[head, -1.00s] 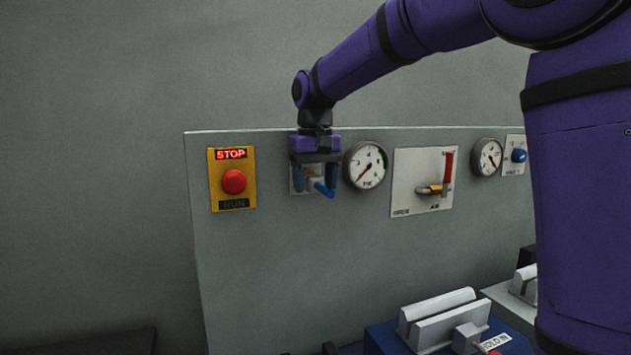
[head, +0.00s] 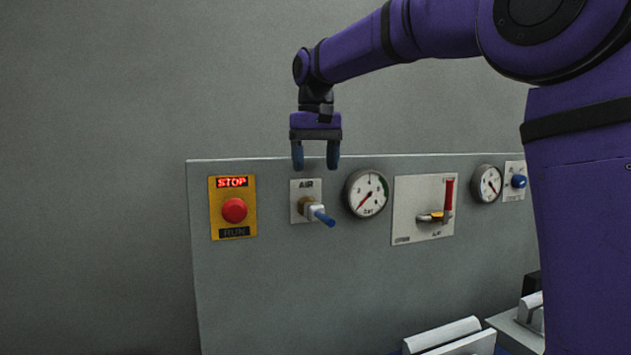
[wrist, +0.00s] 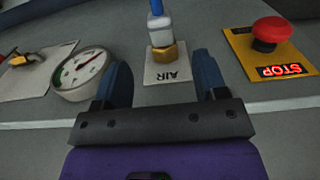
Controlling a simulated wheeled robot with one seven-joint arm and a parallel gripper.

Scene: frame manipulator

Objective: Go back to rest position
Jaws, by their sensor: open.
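My gripper (head: 316,160) hangs fingers down at the panel's top edge in the head view, open and empty. Its two blue fingers also show in the wrist view (wrist: 164,82), spread apart with nothing between their tips. The air valve (head: 315,211), with a brass body and a blue lever, sits on the panel just below the gripper, and the fingers are clear of it. The valve also shows in the wrist view (wrist: 161,40), beyond the fingers. My purple arm reaches in from the upper right.
The grey panel (head: 290,265) carries a yellow stop box with a red button (head: 234,210) and lit STOP sign, a round gauge (head: 366,193), a plate with a locked red handle (head: 424,209) and a smaller gauge (head: 486,184). White-topped fixtures (head: 443,336) stand lower right. Space above the panel is free.

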